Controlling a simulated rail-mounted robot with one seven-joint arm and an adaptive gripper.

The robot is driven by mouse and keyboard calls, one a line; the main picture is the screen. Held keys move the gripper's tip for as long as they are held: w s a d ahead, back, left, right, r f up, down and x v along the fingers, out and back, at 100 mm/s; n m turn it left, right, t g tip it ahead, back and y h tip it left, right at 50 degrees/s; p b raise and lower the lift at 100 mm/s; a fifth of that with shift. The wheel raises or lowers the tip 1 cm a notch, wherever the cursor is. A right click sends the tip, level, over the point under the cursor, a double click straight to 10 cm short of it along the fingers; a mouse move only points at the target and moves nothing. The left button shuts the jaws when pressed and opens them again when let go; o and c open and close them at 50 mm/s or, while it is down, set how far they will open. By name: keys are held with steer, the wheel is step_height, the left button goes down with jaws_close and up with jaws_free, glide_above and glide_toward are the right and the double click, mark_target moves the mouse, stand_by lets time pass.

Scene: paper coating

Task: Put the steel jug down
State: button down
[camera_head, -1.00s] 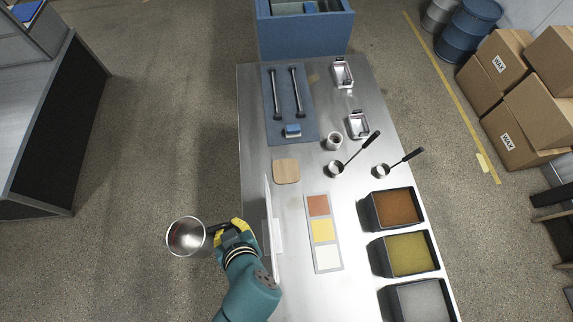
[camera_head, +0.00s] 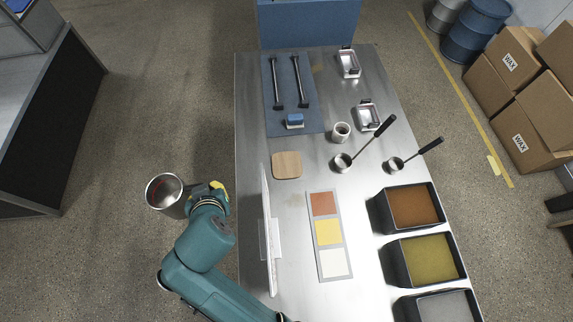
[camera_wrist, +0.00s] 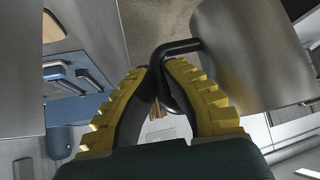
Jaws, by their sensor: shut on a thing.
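The steel jug (camera_head: 165,193) is held in the air off the left edge of the steel table, over the floor. It looks roughly upright, its open mouth showing to the head camera with a reddish tint inside. My gripper (camera_head: 217,190) is to the right of the jug, shut on its dark handle. In the wrist view the yellow ribbed fingers (camera_wrist: 160,95) close around the black handle (camera_wrist: 178,48), and the jug's steel wall (camera_wrist: 250,50) fills the upper right. The far part of the handle is hidden by the fingers.
A wooden square (camera_head: 287,165) lies on the table (camera_head: 252,130) near its left edge. A thin white upright panel (camera_head: 267,230) stands nearby. A colour card (camera_head: 328,233), wax trays (camera_head: 413,206), two ladles (camera_head: 343,162) and a blue mat (camera_head: 292,95) also occupy the table.

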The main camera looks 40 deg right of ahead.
steer(key=w+d+r, duration=0.1)
steer(key=d+r, duration=0.2)
steer(key=d, duration=0.8)
steer(key=w+d+r, duration=0.2)
steer(key=d+r, duration=0.2)
steer(key=d, duration=0.7)
steer(key=s+d+f+m+b, duration=0.1)
steer(key=s+d+f, duration=0.8)
steer(key=s+d, duration=0.1)
steer(key=shift+h, duration=0.4)
steer(key=f, duration=0.3)
steer(key=f+b, duration=0.1)
steer(key=f, duration=0.6)
steer(key=shift+w+d+f, duration=0.15)
steer(key=shift+d+f, duration=0.1)
steer(key=shift+f+b, duration=0.1)
steer(key=shift+b, duration=0.2)
steer(key=c, duration=1.2)
jaws_free()
steer(key=shift+c, duration=0.2)
